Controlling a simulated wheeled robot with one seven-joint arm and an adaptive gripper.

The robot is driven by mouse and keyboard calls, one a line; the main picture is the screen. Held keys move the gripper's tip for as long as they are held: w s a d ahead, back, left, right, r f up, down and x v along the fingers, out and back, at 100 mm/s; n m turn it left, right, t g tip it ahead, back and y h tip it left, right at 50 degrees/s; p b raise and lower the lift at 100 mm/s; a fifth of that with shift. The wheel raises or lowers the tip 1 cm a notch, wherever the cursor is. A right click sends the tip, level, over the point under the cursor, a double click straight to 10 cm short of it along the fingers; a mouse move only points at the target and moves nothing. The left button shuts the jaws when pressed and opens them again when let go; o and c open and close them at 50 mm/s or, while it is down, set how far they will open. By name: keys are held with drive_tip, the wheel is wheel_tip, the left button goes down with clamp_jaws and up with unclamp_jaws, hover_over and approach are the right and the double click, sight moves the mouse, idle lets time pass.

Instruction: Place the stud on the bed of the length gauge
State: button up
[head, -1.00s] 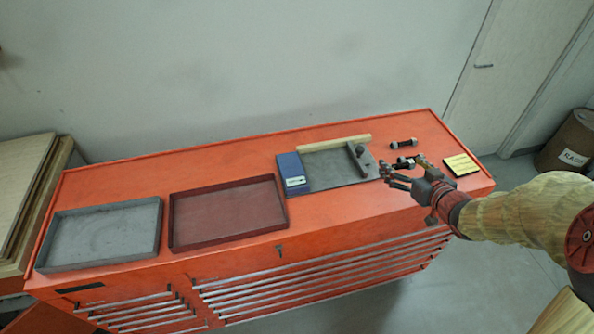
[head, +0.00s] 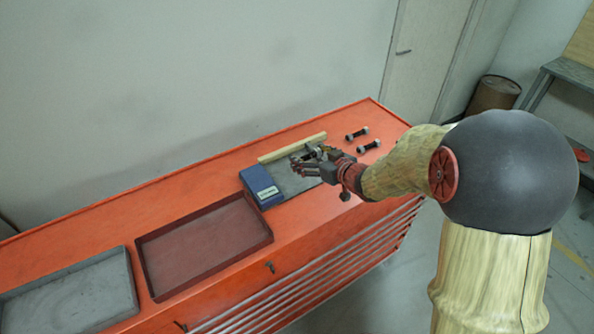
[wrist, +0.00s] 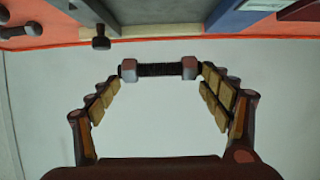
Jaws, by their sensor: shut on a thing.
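The length gauge has a blue end block (head: 261,186) and a grey bed (head: 292,181), with a pale wooden strip (head: 293,148) along its back. My gripper (head: 308,156) is over the bed, hiding much of it in the head view. In the wrist view my gripper (wrist: 158,82) is shut on a stud (wrist: 158,69), a dark threaded rod with a grey nut at each end. The stud spans between the fingers. The wrist view also shows the gauge's dark knob (wrist: 101,41) and blue block (wrist: 228,16). I cannot tell the stud's height above the bed.
Two other studs, a far one (head: 357,134) and a nearer one (head: 369,146), lie on the orange bench (head: 208,176) right of the gauge. A dark red tray (head: 203,243) and a grey tray (head: 70,295) stand to the left. A wall rises behind the bench.

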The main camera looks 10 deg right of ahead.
drive_tip(key=b, duration=0.2)
hover_over(298, 174)
wheel_tip(298, 174, down, 6)
drive_tip(key=shift+s+f, duration=0.1)
drive_tip(key=shift+s, duration=0.05)
drive_tip(key=shift+f+b, duration=0.6)
drive_tip(key=shift+f, duration=0.9)
drive_tip(key=shift+f, duration=0.15)
drive_tip(key=o, duration=1.5)
drive_tip(key=shift+f, duration=0.1)
drive_tip(key=shift+c, duration=0.2)
